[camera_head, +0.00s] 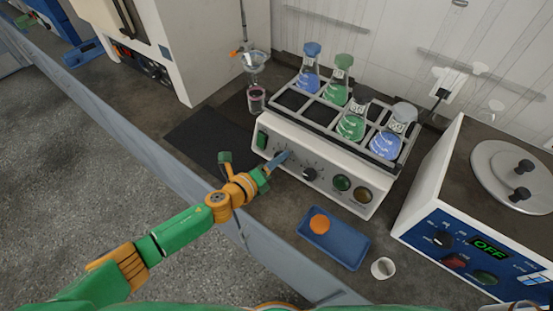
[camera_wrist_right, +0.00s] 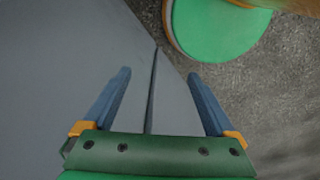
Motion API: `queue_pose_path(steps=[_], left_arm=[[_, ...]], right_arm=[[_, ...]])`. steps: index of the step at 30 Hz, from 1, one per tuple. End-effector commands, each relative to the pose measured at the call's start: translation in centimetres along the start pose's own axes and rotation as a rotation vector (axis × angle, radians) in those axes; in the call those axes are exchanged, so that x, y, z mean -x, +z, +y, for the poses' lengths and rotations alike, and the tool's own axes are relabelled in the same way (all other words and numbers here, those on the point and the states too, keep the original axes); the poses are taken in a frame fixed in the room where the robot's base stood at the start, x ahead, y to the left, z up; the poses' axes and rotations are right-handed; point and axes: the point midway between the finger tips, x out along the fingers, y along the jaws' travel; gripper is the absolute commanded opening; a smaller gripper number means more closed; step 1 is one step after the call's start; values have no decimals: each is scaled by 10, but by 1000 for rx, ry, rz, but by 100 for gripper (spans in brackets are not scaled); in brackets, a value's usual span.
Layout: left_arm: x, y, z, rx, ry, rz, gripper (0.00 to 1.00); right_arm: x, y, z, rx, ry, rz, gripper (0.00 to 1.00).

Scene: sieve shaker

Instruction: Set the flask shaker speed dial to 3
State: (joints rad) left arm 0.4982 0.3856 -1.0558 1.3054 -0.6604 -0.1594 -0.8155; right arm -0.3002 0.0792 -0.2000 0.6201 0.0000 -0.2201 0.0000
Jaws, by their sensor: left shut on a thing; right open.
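The flask shaker (camera_head: 326,178) is a pale box with a rack on top that holds blue and green flasks. Its front panel carries a black dial (camera_head: 309,174), two round buttons and a green switch. My left gripper (camera_head: 281,158) is at the left part of the panel, shut on a knob there, which its fingers mostly hide. The setting the knob points to cannot be read. My right gripper (camera_wrist_right: 155,100) shows in the right wrist view, open and empty beside a grey panel.
A blue tray (camera_head: 335,240) with an orange round thing lies in front of the shaker, beside a small white cup (camera_head: 384,268). A device with an OFF display (camera_head: 490,247) stands at the right. A funnel stand (camera_head: 256,75) is behind left. A dark mat (camera_head: 210,135) lies left.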

Motion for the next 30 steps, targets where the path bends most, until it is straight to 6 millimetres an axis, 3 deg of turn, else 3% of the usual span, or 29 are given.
queue_pose_path(steps=[18,19,22,30], left_arm=[[0,0,0,-38,-1,2,0],[0,0,0,-38,-1,2,44],[0,0,0,-37,-1,2,71],[0,0,0,-37,-1,2,72]], right_arm=[[0,0,0,0,0,0,91],[0,0,0,0,0,0,91],[0,0,0,0,0,0,91],[0,0,0,0,0,0,91]])
